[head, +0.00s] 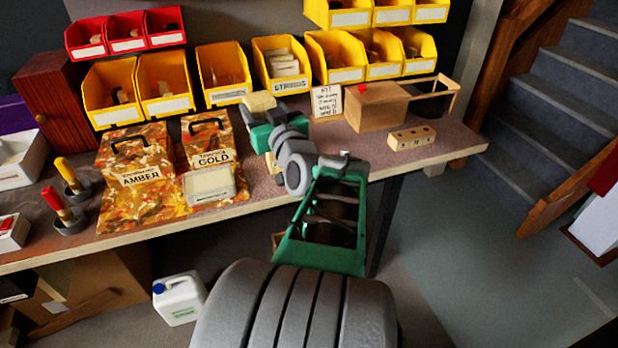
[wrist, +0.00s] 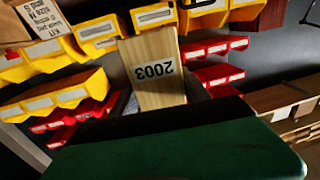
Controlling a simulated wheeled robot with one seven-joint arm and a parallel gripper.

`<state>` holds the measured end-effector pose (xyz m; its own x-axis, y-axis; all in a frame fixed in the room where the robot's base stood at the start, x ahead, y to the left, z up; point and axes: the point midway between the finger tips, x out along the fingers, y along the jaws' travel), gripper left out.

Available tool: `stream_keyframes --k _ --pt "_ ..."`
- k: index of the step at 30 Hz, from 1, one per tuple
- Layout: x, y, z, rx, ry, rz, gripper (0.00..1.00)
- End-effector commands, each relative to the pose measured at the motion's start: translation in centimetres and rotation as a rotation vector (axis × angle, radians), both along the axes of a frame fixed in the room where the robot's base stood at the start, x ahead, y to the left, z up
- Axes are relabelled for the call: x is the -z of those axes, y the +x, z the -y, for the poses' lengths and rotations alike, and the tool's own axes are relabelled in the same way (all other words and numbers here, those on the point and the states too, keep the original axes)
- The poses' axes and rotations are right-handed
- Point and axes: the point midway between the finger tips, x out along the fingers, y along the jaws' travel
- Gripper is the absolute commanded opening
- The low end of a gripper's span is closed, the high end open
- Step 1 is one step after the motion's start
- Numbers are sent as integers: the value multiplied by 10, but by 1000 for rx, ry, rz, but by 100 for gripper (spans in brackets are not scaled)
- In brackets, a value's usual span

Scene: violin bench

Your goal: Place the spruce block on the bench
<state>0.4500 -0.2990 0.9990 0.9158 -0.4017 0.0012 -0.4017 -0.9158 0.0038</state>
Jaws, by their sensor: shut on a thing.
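A pale wooden block, which I take for the spruce block (head: 258,102), is held in my gripper (head: 262,128) over the back middle of the bench (head: 330,158). In the head view its top shows above the green gripper body, and a pale piece below the gripper may be its lower end. In the wrist view the block (wrist: 156,82) stands out beyond my green gripper body (wrist: 185,152), with "2003" printed on it upside down. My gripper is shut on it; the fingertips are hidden. I cannot tell whether the block touches the bench.
Yellow bins (head: 222,75) line the bench's back. Amber (head: 140,185) and gold (head: 207,140) patterned cases stand left of my gripper. A wooden box (head: 377,108), a small card (head: 326,102) and a drilled wooden block (head: 411,138) are on the right. Some bare bench lies between them.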

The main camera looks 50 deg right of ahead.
Motion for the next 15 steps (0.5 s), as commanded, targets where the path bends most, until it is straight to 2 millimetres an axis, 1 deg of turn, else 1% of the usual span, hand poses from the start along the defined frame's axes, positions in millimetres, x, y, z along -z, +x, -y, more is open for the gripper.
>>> stream_keyframes --k 1,2,3,5,6,9,12,14,15 --pt "28 -25 23 39 -7 3 8" --pt "31 -38 33 52 -7 1 8" --pt "35 -56 43 67 -7 2 8" --pt "39 -81 55 88 -6 0 8" --pt "42 -95 59 97 -5 1 8" --pt "45 -122 65 115 -3 -1 8" --pt "44 -134 66 122 0 0 8" --pt "44 -132 68 120 3 1 8" --pt "46 -126 70 116 4 1 8"
